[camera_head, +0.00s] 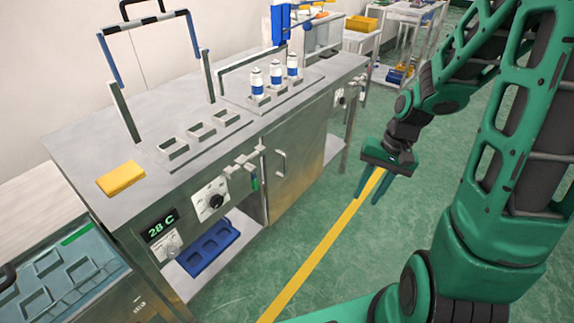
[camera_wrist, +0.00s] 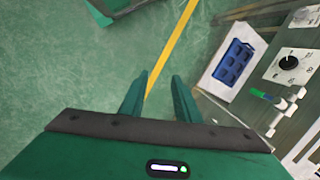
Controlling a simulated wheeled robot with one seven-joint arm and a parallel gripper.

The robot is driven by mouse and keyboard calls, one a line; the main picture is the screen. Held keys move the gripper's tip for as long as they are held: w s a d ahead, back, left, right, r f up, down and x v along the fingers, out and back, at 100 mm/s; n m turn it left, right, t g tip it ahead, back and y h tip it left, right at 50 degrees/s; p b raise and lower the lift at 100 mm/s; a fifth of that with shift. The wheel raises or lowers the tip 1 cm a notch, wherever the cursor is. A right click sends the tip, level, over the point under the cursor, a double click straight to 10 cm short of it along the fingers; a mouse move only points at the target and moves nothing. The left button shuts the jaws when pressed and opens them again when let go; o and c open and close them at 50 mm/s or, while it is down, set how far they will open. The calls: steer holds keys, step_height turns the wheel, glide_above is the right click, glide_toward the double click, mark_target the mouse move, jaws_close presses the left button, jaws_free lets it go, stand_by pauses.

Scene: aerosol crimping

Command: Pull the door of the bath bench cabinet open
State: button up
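The bath bench cabinet door (camera_head: 299,170) is a flat metal panel in the front of the steel bench (camera_head: 150,215), and it looks shut. Its small bar handle (camera_head: 281,163) sits near the door's upper left. My gripper (camera_head: 371,194) hangs in the air over the floor, right of the door and apart from it. In the wrist view my gripper (camera_wrist: 160,92) has its two green fingers spread with only floor between them. The door handle is not clearly visible in the wrist view.
Valves and pipes (camera_head: 245,163) stick out of the bench front left of the door. An open bay holds a blue tray (camera_head: 208,250). Several white-capped cans (camera_head: 275,75) stand on the bench top. The green floor (camera_head: 330,270) before the bench is clear.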

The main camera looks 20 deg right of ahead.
steer(key=w+a+f+m+t+y, duration=0.15)
steer(key=w+a+f+y, duration=0.25)
steer(key=w+a+f, duration=0.45)
steer(key=m+t+y, duration=0.1)
steer(key=m+t, duration=1.4)
steer(key=m, duration=0.8)
glide_toward(285, 163)
steer(key=x, duration=0.7)
steer(key=f+x, duration=0.1)
steer(key=x, duration=0.2)
steer(key=shift+w+d, duration=0.15)
steer(key=shift+w, duration=0.3)
